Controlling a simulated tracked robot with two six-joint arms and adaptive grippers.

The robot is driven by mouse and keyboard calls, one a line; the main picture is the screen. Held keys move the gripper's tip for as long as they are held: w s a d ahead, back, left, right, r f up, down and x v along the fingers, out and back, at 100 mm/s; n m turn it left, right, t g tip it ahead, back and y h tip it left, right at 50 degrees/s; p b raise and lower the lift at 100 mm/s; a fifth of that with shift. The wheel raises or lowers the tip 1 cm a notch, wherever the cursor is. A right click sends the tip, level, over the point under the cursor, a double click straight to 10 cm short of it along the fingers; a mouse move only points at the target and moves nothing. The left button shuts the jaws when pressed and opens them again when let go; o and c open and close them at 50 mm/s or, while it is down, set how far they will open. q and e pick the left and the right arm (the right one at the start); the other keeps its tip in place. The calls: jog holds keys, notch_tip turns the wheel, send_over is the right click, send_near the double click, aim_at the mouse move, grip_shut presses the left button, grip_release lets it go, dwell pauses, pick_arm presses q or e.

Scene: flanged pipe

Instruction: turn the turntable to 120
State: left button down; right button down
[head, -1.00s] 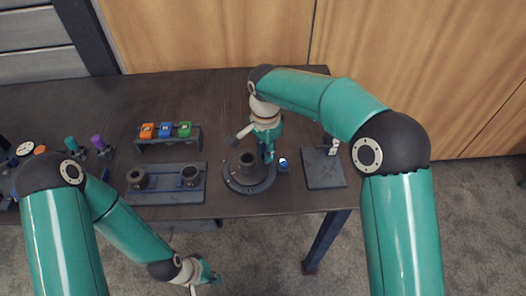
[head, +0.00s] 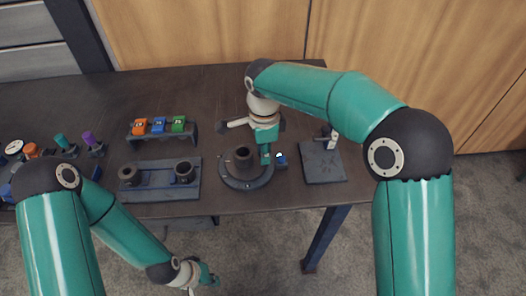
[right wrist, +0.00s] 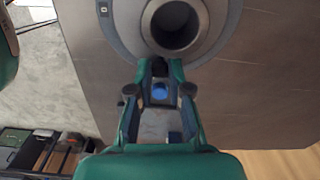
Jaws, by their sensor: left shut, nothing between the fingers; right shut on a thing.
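The turntable (head: 238,184) is a dark round disc with a paler ring, near the table's front edge. A dark upright pipe (head: 243,157) stands at its middle, and its open bore shows in the right wrist view (right wrist: 175,22). My right gripper (head: 266,158) points down at the turntable's right side. In the right wrist view its fingertips (right wrist: 160,68) are shut on a small dark peg (right wrist: 160,66) by the ring, beside the pipe. Scale marks on the disc are too small to read. My left gripper (head: 210,281) is shut and empty, low in front of the table.
On the left are a base plate with two round fittings (head: 158,190) and a rack of orange, blue and green blocks (head: 158,126).

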jog(key=shift+s+a+m+b, duration=0.15)
jog(key=shift+s+m+b, duration=0.25)
jog(key=shift+m, duration=0.55)
jog(key=shift+s+a+m+b, duration=0.15)
jog(key=shift+s+m+b, duration=0.2)
jog(key=shift+m, duration=0.6)
jog(key=shift+r+m, duration=0.1)
jog(key=shift+m, duration=0.3)
jog(key=c, duration=1.1)
grip_release()
jog(key=shift+s, duration=0.1)
notch_tip(320, 180, up, 12)
